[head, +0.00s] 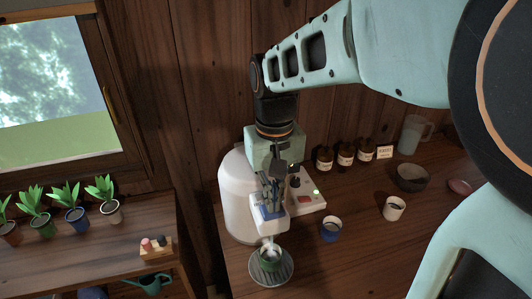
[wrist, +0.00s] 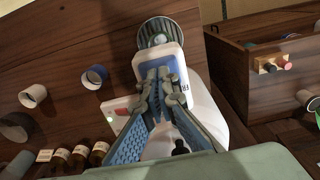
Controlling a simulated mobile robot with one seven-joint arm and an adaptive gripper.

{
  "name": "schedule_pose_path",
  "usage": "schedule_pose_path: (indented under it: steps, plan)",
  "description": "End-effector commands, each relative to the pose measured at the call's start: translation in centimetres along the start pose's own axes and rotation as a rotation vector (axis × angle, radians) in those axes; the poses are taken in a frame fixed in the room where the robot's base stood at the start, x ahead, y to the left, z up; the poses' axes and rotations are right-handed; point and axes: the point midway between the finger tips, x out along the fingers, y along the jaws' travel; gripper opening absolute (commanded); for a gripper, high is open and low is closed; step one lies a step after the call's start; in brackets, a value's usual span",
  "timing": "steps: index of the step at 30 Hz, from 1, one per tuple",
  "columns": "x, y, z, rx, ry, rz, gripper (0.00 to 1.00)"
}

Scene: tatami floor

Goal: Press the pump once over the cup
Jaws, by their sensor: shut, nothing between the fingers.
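A white pump dispenser (head: 236,200) stands at the left end of the wooden counter. Its head has a blue press pad, seen in the wrist view (wrist: 172,62). My gripper (head: 268,203) is shut and empty, pointing down at the blue pad. In the wrist view, the fingertips (wrist: 162,78) overlap the pad; I cannot tell whether they touch it.
A blue cup (head: 331,230) and a white cup (head: 394,208) stand to the right. Potted plants (head: 75,215) line a lower shelf at left. The counter's front is clear.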

Motion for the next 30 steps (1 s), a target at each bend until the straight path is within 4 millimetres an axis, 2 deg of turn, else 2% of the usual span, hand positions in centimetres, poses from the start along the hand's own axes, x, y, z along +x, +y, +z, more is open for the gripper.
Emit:
schedule_pose_path:
  steps: [9,17,30]
  plan:
    - [1.2,0.0,0.0,0.000,-0.001,0.000,0.00]
    - [1.0,0.0,0.1,0.000,-0.002,0.000,0.00]
    - [-1.4,0.0,0.0,0.000,-0.002,0.000,0.00]
